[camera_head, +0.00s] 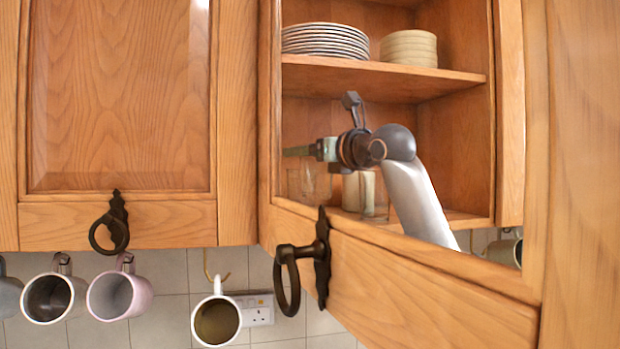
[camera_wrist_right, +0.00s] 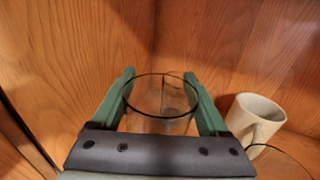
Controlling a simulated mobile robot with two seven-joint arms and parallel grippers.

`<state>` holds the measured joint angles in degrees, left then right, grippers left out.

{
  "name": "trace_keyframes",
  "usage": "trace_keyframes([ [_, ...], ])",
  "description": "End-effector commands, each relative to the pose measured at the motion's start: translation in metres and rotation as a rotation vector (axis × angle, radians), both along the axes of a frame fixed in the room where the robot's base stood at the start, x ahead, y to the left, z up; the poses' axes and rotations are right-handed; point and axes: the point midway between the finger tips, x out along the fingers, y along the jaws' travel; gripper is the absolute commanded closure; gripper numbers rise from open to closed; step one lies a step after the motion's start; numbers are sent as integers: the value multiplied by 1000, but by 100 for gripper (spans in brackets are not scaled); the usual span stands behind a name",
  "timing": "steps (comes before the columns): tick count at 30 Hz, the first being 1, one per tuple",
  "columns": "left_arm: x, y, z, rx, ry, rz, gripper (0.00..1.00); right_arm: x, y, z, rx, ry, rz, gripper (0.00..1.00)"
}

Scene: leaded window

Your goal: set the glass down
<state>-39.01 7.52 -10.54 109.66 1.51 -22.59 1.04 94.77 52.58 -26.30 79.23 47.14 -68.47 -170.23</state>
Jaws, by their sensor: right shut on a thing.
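My right gripper (camera_wrist_right: 160,92) is shut on a clear glass (camera_wrist_right: 160,113). In the right wrist view its two green fingers stand on either side of the glass, just below the rim. In the head view the right gripper (camera_head: 298,152) points left inside the open wooden cabinet, above its lower shelf. Clear glass (camera_head: 312,184) shows faintly below the gripper there; I cannot tell whether it is the held one. Whether the held glass touches the shelf is hidden. My left gripper is not in view.
A white mug (camera_wrist_right: 255,118) stands right of the held glass, with another clear glass (camera_wrist_right: 283,163) nearer. Plates (camera_head: 325,41) and bowls (camera_head: 408,48) sit on the shelf above. A wooden rail (camera_head: 420,290) crosses before my arm. Mugs (camera_head: 217,320) hang below.

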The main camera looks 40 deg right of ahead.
Motion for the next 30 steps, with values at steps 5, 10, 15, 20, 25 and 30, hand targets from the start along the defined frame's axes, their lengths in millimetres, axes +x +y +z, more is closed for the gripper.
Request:
trace_keyframes([
  [5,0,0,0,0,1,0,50,0,0,-10,1,-3,0,100],
  [10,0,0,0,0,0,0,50,0,-1,-30,-1,0,0,100],
  [15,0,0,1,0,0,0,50,0,0,-43,-1,-1,1,100],
  [20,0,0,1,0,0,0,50,-1,0,-43,1,-4,1,100],
  [25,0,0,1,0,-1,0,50,-1,0,-44,1,-3,1,100],
  [30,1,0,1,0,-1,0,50,0,0,-47,1,-1,1,12],
])
